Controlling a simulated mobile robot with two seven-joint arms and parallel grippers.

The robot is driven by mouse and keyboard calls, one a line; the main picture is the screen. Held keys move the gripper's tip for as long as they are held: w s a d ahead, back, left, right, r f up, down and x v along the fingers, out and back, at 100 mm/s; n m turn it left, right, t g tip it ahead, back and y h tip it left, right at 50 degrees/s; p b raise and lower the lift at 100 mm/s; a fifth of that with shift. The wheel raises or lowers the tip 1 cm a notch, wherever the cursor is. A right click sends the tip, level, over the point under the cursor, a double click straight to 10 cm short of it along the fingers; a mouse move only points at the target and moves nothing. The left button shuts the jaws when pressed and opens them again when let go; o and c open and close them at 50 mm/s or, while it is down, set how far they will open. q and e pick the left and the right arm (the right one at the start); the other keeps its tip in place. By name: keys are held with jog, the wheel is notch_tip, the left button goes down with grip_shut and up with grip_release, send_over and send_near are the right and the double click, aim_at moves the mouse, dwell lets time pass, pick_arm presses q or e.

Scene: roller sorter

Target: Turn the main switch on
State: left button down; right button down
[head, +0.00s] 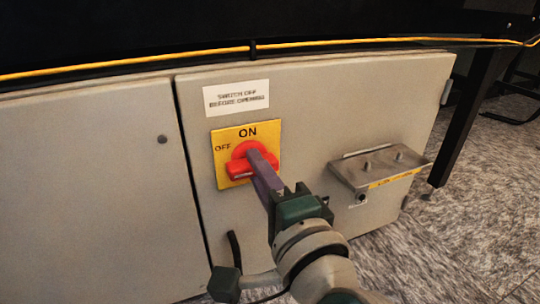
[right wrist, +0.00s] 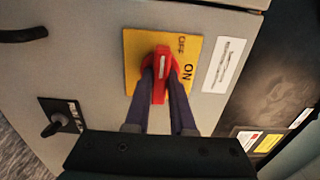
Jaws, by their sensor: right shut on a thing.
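The main switch is a red rotary handle (head: 238,168) on a yellow plate (head: 222,140) on the grey cabinet door. The plate reads OFF at the left and ON at the top in the head view. The handle lies crosswise, its white-marked end toward the OFF side. My right gripper (head: 256,160) is shut on the handle, hiding part of it. In the right wrist view the two fingers of my right gripper (right wrist: 162,88) sit on either side of the red handle (right wrist: 161,66). My left gripper is not in view.
A white warning label (head: 236,97) is above the switch. A metal bracket (head: 380,165) juts out at the right. A black door handle (head: 234,250) is below. A black knob (right wrist: 57,124) shows in the right wrist view. A yellow cable (head: 140,63) runs along the top.

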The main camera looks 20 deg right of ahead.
jog(key=shift+s+d+f, duration=0.1)
jog(key=shift+f, duration=0.4)
jog(key=m+b, duration=0.5)
jog(key=m, duration=1.4)
jog(key=shift+m+b, duration=0.3)
jog(key=c, duration=1.1)
grip_release()
jog(key=o, duration=0.4)
jog(key=shift+d+r, duration=0.2)
jog(key=shift+r, duration=0.05)
